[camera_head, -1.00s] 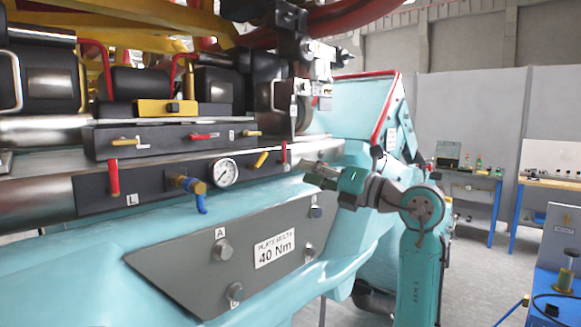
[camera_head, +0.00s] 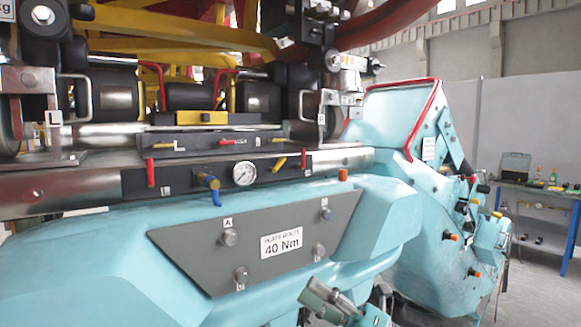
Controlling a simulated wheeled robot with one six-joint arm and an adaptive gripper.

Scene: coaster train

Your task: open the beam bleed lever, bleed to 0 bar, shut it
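A dark panel (camera_head: 180,182) on the teal beam carries a round white gauge (camera_head: 244,173). Its needle is too small to read. A blue lever (camera_head: 216,198) hangs down from a brass valve (camera_head: 206,180) just left of the gauge. A yellow lever (camera_head: 279,164) sits tilted to the right of the gauge. Red levers stand upright at the panel's left end (camera_head: 150,172) and right end (camera_head: 303,159). I cannot tell by label which is the beam bleed lever. My gripper (camera_head: 312,292) is at the bottom edge, below the plate and apart from the levers; its fingers are unclear.
A grey plate (camera_head: 205,262) marked 40 Nm, with several bolts, is on the beam below the panel. An upper bar (camera_head: 200,142) carries more small levers. Teal train bodywork (camera_head: 440,210) stands at the right. A blue workbench (camera_head: 545,187) is farther back.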

